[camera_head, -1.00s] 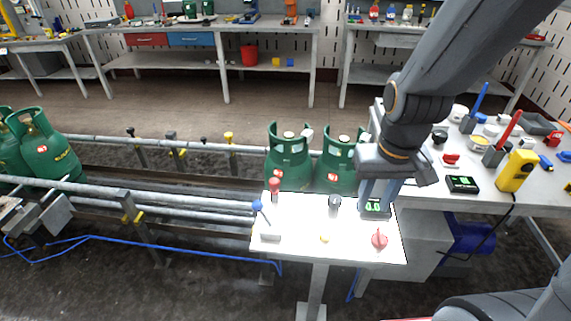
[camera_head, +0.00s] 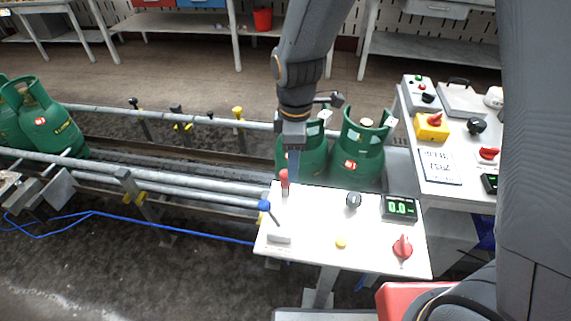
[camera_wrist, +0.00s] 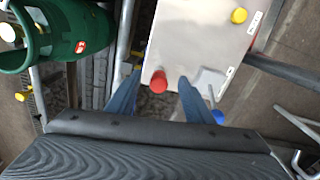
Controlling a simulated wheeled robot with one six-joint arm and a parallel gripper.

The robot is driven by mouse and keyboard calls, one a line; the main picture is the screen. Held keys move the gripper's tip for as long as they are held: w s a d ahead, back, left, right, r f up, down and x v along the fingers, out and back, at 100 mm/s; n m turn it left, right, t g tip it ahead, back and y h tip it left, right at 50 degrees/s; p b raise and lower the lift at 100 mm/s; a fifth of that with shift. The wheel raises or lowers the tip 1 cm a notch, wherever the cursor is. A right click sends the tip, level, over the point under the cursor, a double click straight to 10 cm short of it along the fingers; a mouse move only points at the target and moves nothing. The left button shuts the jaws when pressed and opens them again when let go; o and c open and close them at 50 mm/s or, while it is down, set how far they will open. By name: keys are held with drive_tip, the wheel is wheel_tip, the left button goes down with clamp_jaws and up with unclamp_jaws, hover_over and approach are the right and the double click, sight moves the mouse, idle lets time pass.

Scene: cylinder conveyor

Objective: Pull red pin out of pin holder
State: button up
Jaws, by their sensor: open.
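The red pin (camera_head: 284,181) stands upright at the back left corner of the white panel (camera_head: 325,217). In the wrist view the red pin (camera_wrist: 159,83) shows as a round red top at the panel's edge, between my two blue fingers. My gripper (camera_head: 292,176) points down right beside the pin in the head view. In the wrist view my gripper (camera_wrist: 160,77) is open, with a gap on each side of the pin. The pin's holder cannot be made out clearly.
A blue-knobbed lever (camera_head: 265,206) stands left of the pin. Green gas cylinders (camera_head: 357,152) stand behind on the conveyor (camera_head: 190,194).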

sight(286, 184)
drive_tip(key=shift+a+f+n, duration=0.3)
drive_tip(key=shift+a+n, duration=0.1)
drive_tip(key=shift+a, duration=0.1)
drive_tip(key=shift+a+f+n, duration=0.3)
drive_tip(key=shift+a+n, duration=0.1)
drive_tip(key=shift+a, duration=0.1)
drive_tip(key=shift+f+p, duration=0.75)
drive_tip(key=shift+f, duration=3)
clamp_jaws()
